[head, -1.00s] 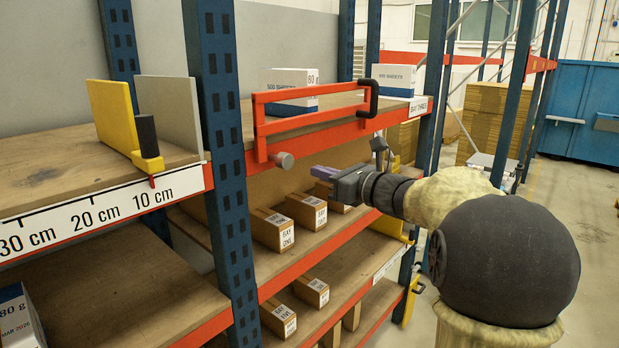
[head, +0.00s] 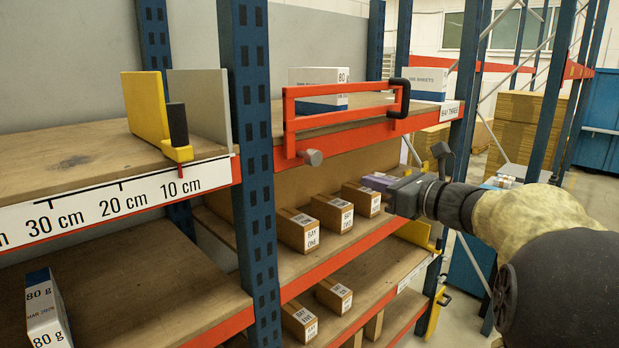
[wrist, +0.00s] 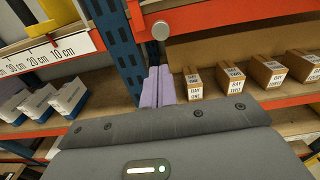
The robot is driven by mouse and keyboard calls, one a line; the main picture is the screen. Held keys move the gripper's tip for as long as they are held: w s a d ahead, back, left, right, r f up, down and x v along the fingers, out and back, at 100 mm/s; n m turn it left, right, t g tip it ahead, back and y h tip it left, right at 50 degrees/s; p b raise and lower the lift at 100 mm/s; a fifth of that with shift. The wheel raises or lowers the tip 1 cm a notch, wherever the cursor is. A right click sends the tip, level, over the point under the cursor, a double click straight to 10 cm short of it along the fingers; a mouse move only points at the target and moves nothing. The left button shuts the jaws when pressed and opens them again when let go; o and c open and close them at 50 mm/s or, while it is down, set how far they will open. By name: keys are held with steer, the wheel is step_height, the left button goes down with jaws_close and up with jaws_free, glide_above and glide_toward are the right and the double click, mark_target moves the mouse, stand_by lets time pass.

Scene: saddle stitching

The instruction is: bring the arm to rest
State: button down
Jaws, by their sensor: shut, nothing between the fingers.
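My gripper (head: 378,182) is at the right in the head view, in front of the shelf rack and at about the height of the row of small cardboard boxes. In the wrist view its purple fingers (wrist: 157,88) lie side by side, shut with nothing between them. They point toward the blue upright and the shelf edge. My arm reaches in from the right and looks clear of the rack, though its exact distance from the shelf is hard to tell.
A red gate (head: 345,113) with a black handle stands on the upper shelf. Cardboard bay boxes (head: 298,229) sit on the shelf below. A blue upright (head: 251,160) divides the bays. A yellow stop (head: 150,112) stands on the left shelf. A white paper pack (head: 45,308) sits lower left.

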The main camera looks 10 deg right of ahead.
steer(key=s+a+f+n+g+h, duration=0.1)
steer(key=s+a+f+n+g, duration=0.15)
steer(key=f, duration=0.45)
steer(key=s+a+f+n+g+h, duration=0.2)
steer(key=s+f+n+g, duration=0.15)
steer(key=f, duration=0.35)
steer(key=s+a+f+n+g+h, duration=0.1)
steer(key=s+a+f+n+g, duration=0.15)
steer(key=f, duration=0.45)
steer(key=s+d+f+n+g+h, duration=0.1)
steer(key=s+f+n+g+h, duration=0.2)
steer(key=s+f+n, duration=1)
steer(key=n+h, duration=0.3)
steer(key=n, duration=0.4)
steer(key=shift+d+f+h, duration=0.2)
steer(key=shift+h, duration=0.1)
